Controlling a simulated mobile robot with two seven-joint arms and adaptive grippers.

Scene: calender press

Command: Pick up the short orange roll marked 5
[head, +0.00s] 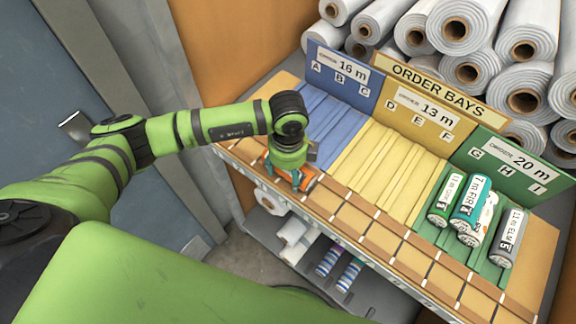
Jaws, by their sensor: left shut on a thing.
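My left gripper (296,179) points down over the left end of the bench's front strip, just in front of the blue bay. It is shut on a short orange roll (308,179). Only parts of the orange roll show around the fingers, and its marking is hidden. I cannot tell whether the roll still touches the bench. My right gripper is not in view.
The blue bay (332,113) and yellow bay (385,165) look empty. Green (446,200), teal (472,204) and grey (509,238) rolls lie in the green bay. Large white rolls (468,28) are stacked behind the signs. A lower shelf holds more rolls (293,231).

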